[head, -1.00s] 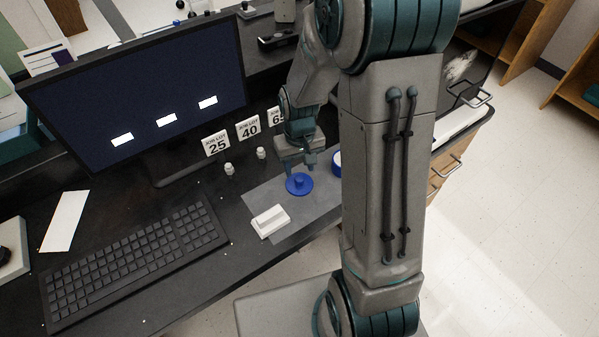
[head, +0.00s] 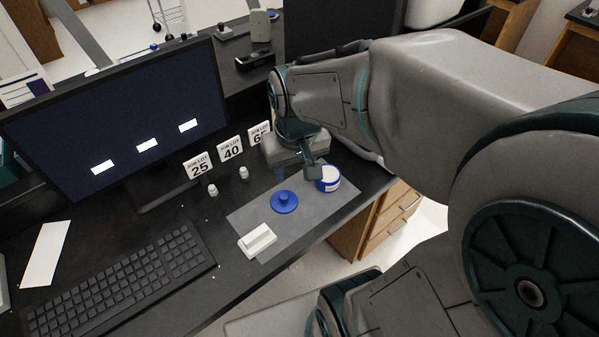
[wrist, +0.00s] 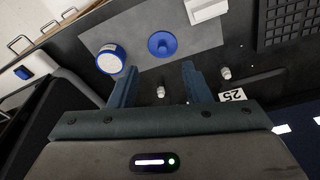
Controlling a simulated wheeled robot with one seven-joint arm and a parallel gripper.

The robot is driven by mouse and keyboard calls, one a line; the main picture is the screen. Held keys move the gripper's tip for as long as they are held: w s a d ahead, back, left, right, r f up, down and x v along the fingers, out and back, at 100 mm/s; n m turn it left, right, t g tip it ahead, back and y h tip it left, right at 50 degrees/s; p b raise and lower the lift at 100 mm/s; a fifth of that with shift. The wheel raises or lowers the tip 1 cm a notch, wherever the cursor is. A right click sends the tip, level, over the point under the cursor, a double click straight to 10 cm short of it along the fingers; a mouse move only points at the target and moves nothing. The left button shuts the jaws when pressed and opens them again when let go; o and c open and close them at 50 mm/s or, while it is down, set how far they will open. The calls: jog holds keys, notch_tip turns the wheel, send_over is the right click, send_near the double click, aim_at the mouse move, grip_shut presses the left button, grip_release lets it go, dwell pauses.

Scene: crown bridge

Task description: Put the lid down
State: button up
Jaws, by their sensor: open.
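The blue lid (head: 284,202) lies flat on the grey mat (head: 240,218), knob upward. It also shows in the wrist view (wrist: 162,44), beyond my fingertips and apart from them. A white jar with a blue rim (head: 328,178) stands at the mat's right end; in the wrist view the jar (wrist: 110,59) is left of the lid. My gripper (wrist: 156,78) is open and empty, its two fingers spread. In the head view my gripper (head: 296,172) is above the desk, behind the lid and left of the jar.
A white block (head: 257,241) sits on the mat's near left part. Two small white pieces (head: 244,173) stand before the number cards (head: 231,149). A monitor (head: 120,125) and keyboard (head: 120,280) fill the left. The desk's front edge is close to the mat.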

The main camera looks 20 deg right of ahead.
jog(key=shift+t, duration=0.5)
jog(key=s, duration=0.1)
jog(key=s+r, duration=0.1)
jog(key=s, duration=0.3)
jog(key=shift+r, duration=0.35)
